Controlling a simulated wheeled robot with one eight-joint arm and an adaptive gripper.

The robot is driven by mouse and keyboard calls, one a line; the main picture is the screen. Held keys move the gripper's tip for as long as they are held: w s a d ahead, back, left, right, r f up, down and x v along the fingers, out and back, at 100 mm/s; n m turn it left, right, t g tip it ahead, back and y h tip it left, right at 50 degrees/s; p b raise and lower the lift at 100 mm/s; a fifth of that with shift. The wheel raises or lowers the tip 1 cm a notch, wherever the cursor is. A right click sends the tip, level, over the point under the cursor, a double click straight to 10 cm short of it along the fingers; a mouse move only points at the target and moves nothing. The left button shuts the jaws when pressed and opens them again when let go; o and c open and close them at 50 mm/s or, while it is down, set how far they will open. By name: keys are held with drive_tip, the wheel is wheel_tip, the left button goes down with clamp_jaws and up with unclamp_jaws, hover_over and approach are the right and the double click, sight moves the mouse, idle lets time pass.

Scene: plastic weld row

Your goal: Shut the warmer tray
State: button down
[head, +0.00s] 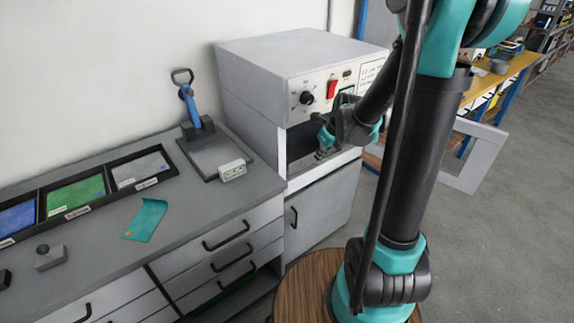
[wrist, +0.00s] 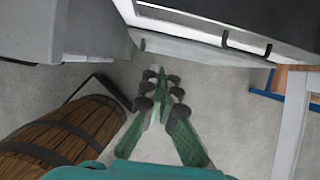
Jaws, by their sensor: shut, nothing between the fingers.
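The warmer (head: 300,60) is a grey box with a black knob, a red switch and a label on its front panel, standing on a grey cabinet at the bench's right end. Below the panel is a dark opening with a pale ledge (head: 312,176) along its lower front, which may be the tray. My arm and gripper cover part of it, so I cannot tell how far out the tray sits. My gripper (head: 323,148) is in front of this opening, its fingers together and empty. The wrist view shows the green fingers (wrist: 158,82) over bare floor, with a pale panel edge (wrist: 190,47) just beyond them.
The cabinet (head: 325,210) under the warmer has a black handle. The floor (head: 480,250) to the right is largely clear.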

sight(298, 161)
drive_tip(key=shift+w+a+f, duration=0.95)
drive_tip(key=shift+w+f, duration=0.05)
drive_tip(key=shift+f, duration=0.55)
drive_tip(key=shift+w+a+f, duration=1)
drive_tip(key=shift+w+f, duration=0.05)
drive_tip(key=shift+f, duration=0.45)
drive_tip(key=shift+w+a+f, duration=0.95)
drive_tip(key=shift+w+f, duration=0.05)
drive_tip(key=shift+f, duration=0.55)
drive_tip(key=shift+w+a, duration=0.8)
drive_tip(key=shift+w, duration=0.3)
